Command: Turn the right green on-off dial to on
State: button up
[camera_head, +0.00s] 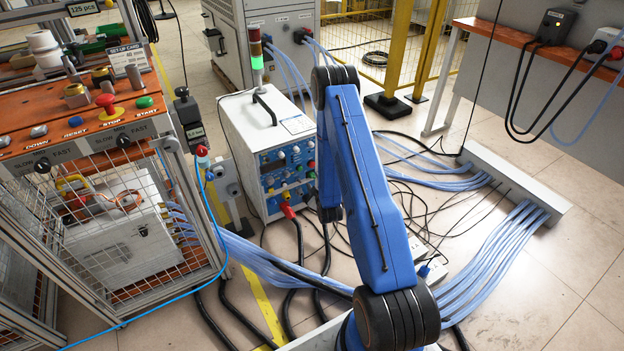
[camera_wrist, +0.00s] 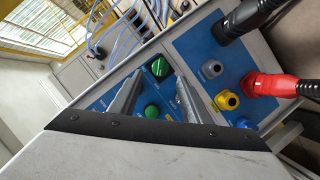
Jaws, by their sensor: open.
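The induction heater is a white box (camera_head: 253,125) on the floor with a blue control panel (camera_head: 272,160) of small knobs. In the wrist view, one green dial (camera_wrist: 160,68) with a dark surround sits on the blue panel at the fingertips. A second green knob (camera_wrist: 152,112) shows lower, between the fingers. I cannot tell their on-off positions or which is the right one from their labels. My gripper (camera_wrist: 159,77) is open, its two grey fingers on either side of the upper green dial. Contact is not clear.
Yellow (camera_wrist: 226,100) and grey (camera_wrist: 212,69) sockets and a red plug (camera_wrist: 270,85) with a black cable stand right of the dials in the wrist view. A caged workbench (camera_head: 90,130) is at left. Blue hoses (camera_head: 285,268) and black cables cover the floor.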

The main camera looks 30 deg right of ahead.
aim_at(312, 177)
jog(key=shift+x, duration=2.15)
jog(key=c, duration=1)
